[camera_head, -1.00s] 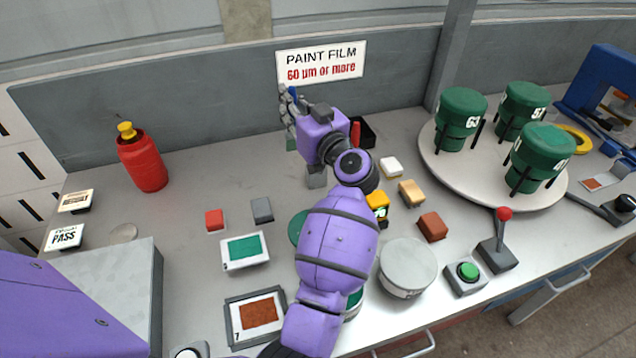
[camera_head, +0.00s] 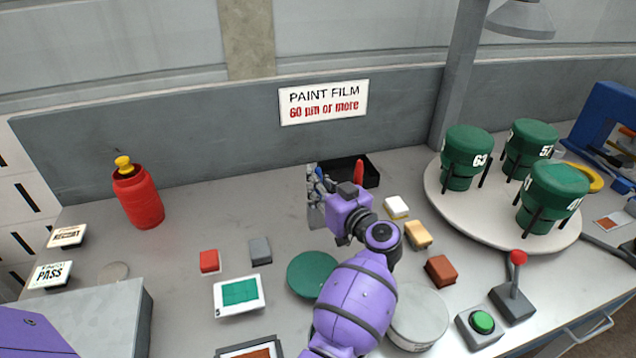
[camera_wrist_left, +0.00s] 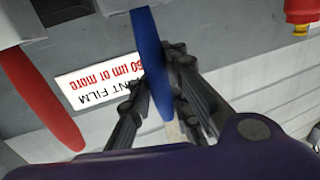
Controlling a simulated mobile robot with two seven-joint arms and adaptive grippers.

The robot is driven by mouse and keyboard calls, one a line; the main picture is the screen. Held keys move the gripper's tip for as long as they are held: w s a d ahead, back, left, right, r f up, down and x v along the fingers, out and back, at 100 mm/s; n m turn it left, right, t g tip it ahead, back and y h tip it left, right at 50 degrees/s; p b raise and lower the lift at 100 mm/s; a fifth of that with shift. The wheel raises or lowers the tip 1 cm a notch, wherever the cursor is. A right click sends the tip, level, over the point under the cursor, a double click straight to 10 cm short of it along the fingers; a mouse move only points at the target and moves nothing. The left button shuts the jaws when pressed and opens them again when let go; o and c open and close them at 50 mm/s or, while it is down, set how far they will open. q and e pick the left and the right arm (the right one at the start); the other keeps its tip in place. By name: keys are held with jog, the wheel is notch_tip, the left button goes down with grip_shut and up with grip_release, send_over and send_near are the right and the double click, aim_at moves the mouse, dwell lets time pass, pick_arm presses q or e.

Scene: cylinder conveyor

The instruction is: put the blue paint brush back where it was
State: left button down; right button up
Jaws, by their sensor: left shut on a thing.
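My left gripper (camera_head: 316,188) is just left of the black tray (camera_head: 372,176) at the back of the table, under the sign. In the left wrist view its fingers (camera_wrist_left: 160,100) are shut on the blue paint brush (camera_wrist_left: 149,45), which stands out between them. In the head view the brush is mostly hidden by the gripper. A red brush (camera_head: 359,172) stands up at the tray; it also shows at the left of the left wrist view (camera_wrist_left: 38,100). My right gripper is not in view.
A white sign (camera_head: 323,102) reading "PAINT FILM 60 µm or more" is on the back wall. A red bottle (camera_head: 138,197) stands at the left. A turntable (camera_head: 480,215) with green cans is at the right. Small blocks, a green disc (camera_head: 312,272) and a joystick (camera_head: 514,285) lie in front.

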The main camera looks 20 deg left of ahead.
pick_arm(q)
jog(key=shift+r, duration=0.1)
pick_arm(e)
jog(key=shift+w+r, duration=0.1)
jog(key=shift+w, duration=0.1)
pick_arm(q)
jog(key=c, duration=1.7)
grip_release()
jog(key=shift+f, duration=0.2)
jog(key=shift+o, duration=0.2)
jog(key=shift+r, duration=0.2)
jog(key=p+v, duration=0.3)
jog(key=v, duration=0.9)
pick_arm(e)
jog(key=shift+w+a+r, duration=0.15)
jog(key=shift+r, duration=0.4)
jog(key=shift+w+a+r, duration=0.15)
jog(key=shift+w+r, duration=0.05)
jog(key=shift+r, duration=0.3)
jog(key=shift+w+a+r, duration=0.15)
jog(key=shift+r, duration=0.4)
